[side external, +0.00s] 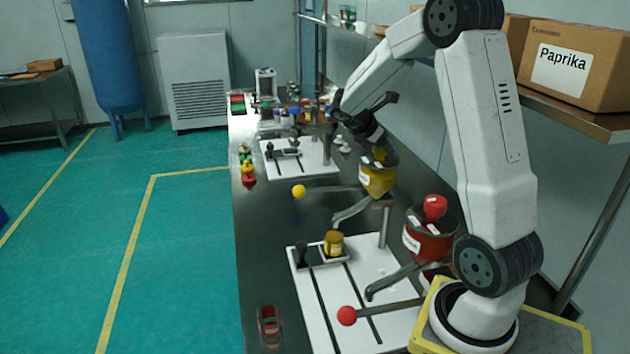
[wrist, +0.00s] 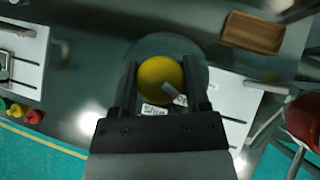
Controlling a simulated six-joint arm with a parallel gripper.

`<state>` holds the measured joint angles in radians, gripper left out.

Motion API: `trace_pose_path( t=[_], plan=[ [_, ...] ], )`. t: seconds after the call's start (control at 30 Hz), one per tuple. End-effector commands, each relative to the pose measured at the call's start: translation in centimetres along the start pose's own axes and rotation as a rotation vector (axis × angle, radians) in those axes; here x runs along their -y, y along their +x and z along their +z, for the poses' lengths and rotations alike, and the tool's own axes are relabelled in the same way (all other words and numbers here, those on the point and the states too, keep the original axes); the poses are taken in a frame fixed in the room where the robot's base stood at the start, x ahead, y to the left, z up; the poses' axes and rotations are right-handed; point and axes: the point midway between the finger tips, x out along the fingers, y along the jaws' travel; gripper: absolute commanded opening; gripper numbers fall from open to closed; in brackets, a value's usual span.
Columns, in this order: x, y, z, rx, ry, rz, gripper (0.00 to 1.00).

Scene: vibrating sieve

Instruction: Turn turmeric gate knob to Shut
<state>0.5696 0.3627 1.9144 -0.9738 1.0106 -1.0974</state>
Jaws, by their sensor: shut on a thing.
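The yellow turmeric hopper (side external: 377,180) stands on a post beside the far white board. Its round yellow knob (wrist: 157,76) fills the space between my fingers in the wrist view, with a pale pointer (wrist: 173,92) aimed towards the lower right. Two small white labels (wrist: 154,110) sit on the dark hopper top near the knob, too small to read. My gripper (wrist: 160,72) points down over the hopper and is shut on the knob. In the side view my gripper (side external: 378,150) hides most of the knob.
A red hopper (side external: 428,243) with a red knob (side external: 435,207) stands nearer. Lever arms end in a yellow ball (side external: 299,191) and a red ball (side external: 346,316). A yellow jar (side external: 333,243) stands on the near white board (side external: 374,262). A wooden tray (wrist: 252,32) shows in the wrist view.

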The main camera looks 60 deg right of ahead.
Motion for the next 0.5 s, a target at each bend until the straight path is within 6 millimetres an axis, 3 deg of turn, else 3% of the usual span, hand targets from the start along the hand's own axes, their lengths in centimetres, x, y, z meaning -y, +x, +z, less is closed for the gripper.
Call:
trace_pose_path(
  t=[0.5],
  plan=[
    [-0.10, 0.02, -0.06, -0.001, 0.349, -0.349, 0.01]
  ],
)
